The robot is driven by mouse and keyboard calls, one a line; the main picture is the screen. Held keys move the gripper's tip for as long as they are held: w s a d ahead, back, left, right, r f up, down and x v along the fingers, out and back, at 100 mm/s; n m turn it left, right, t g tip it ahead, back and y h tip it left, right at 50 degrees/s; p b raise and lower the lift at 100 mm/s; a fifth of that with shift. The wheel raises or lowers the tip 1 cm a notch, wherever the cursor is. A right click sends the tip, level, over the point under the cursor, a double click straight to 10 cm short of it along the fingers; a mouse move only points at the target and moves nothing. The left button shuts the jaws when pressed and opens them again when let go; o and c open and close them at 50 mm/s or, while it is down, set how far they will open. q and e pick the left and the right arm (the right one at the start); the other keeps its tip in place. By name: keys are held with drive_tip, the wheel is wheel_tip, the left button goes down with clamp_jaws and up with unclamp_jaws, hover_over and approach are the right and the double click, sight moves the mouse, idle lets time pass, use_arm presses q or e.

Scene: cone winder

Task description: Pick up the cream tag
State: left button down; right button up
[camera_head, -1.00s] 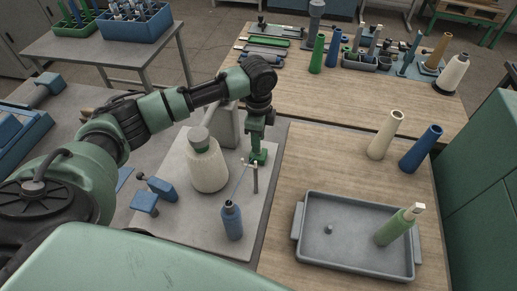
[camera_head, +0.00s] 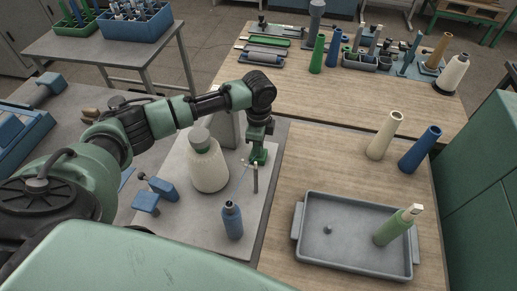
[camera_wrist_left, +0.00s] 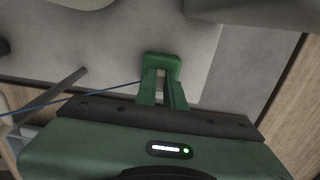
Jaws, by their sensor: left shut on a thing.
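My left gripper (camera_head: 258,157) points down low over the grey board beside the white yarn cone. Its green fingers are closed together in the left wrist view (camera_wrist_left: 162,72). A pale strip shows between them and may be the cream tag, but I cannot make out its outline. A thin blue thread (camera_wrist_left: 75,97) runs from the left to the fingers. In the head view it comes up from the blue bottle-shaped cone (camera_head: 232,220). My right gripper is out of view.
A thin upright post (camera_head: 255,178) stands just below the gripper. The white yarn cone (camera_head: 208,172) is close on its left. Blue blocks (camera_head: 160,188) lie further left. A grey tray (camera_head: 345,262) with a green cone (camera_head: 392,229) is at right, with cream (camera_head: 384,137) and blue (camera_head: 420,150) cones behind.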

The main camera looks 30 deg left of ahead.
use_arm(q)
wheel_tip(320, 180, up, 23)
drive_tip(key=p, duration=0.3)
idle(1.1)
